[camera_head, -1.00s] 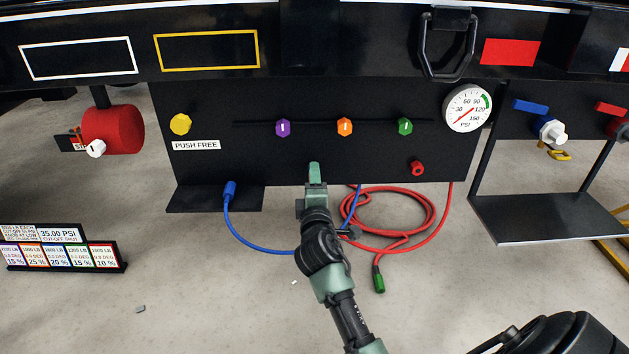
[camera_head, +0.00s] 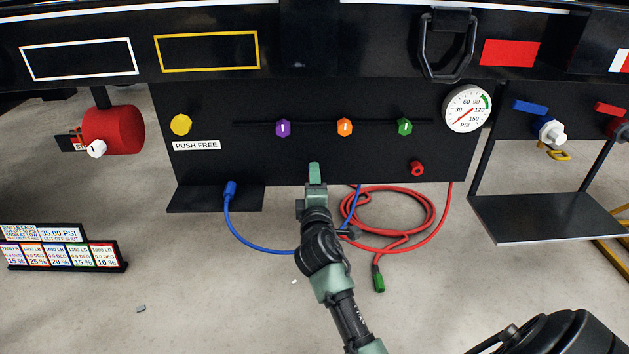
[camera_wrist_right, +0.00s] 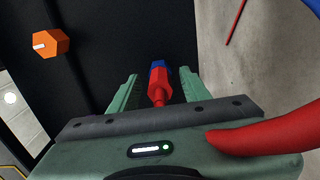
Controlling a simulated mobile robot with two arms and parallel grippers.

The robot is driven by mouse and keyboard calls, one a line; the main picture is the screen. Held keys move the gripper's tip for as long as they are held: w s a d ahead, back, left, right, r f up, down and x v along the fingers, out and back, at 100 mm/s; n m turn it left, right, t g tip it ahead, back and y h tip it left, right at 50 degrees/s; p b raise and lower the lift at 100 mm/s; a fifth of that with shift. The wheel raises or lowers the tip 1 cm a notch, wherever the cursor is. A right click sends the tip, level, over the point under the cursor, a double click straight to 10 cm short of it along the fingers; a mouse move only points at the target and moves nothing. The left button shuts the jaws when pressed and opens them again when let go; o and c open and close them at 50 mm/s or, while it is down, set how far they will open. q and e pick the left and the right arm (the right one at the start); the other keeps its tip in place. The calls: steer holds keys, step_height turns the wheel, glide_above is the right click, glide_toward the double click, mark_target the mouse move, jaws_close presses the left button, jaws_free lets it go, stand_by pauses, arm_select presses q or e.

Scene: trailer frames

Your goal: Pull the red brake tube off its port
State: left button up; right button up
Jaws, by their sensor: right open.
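My right gripper (camera_head: 315,175) is at the lower edge of the black panel, left of the coiled red hose (camera_head: 425,213). In the right wrist view, its two green fingers stand apart (camera_wrist_right: 160,81). The red tube's fitting (camera_wrist_right: 158,88) lies between them, with visible gaps on both sides. A blue piece (camera_wrist_right: 160,69), apparently the port, is at the fitting's far end. A thick red tube (camera_wrist_right: 265,135) crosses the lower right of that view. In the head view, the gripper hides the fitting. My left gripper is out of view.
The black panel (camera_head: 225,105) carries a purple knob (camera_head: 283,128), an orange knob (camera_head: 345,127), a green knob (camera_head: 405,127) and a gauge (camera_head: 467,108). A blue hose (camera_head: 240,233) hangs left of my arm. The floor at lower left is mostly clear.

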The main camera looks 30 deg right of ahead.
steer(key=shift+c, duration=0.4)
jaws_close()
steer(key=shift+s, duration=0.1)
stand_by(1.2)
steer(key=shift+p+v, duration=0.6)
steer(key=shift+v, duration=2.35)
steer(key=shift+a, duration=0.1)
